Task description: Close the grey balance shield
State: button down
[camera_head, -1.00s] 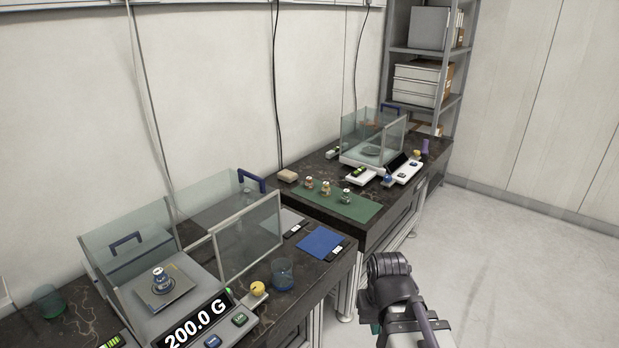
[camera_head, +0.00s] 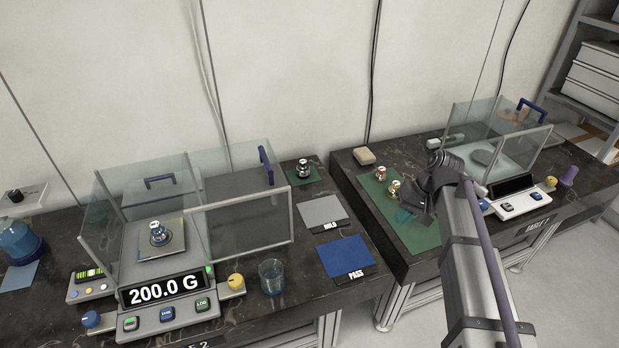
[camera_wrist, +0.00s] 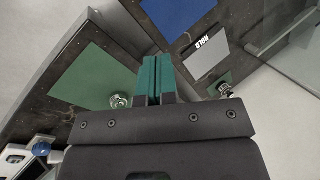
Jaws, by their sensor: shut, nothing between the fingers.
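The grey balance (camera_head: 165,268) stands on the left bench and reads 200.0 G. Its clear glass shield (camera_head: 112,215) stands around the pan, and a silver weight (camera_head: 158,235) sits on the pan. A framed glass panel (camera_head: 240,228) extends to the right, past the balance body. A blue handle (camera_head: 266,166) rises at the panel's far right end; another blue handle (camera_head: 160,181) shows at the back. My gripper (camera_head: 407,213) is right of this shield, apart from it, above the right bench's green mat. In the wrist view its teal fingers (camera_wrist: 155,72) are shut and empty.
A glass beaker (camera_head: 271,276) and a yellow knob (camera_head: 236,281) stand front right of the grey balance. A HOLD pad (camera_head: 322,211) and blue PASS pad (camera_head: 345,256) lie right. Small weights stand on the green mat (camera_head: 412,235). A white balance (camera_head: 522,200) with its own glass shield stands right.

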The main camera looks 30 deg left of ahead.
jog(key=w+a+r+n+g+y+p, duration=0.1)
jog(key=w+a+r+n+g, duration=0.15)
jog(key=a, duration=1.05)
jog(key=w+a+r+n+g+y, duration=0.1)
jog(key=a+r+n+g, duration=0.15)
jog(key=a, duration=0.95)
jog(key=s+a+r+b+x, duration=0.1)
jog(key=b+x, duration=0.5)
jog(key=x, duration=0.6)
jog(key=shift+s+a+r, duration=0.15)
jog(key=shift+s+r, duration=0.25)
jog(key=shift+r, duration=0.05)
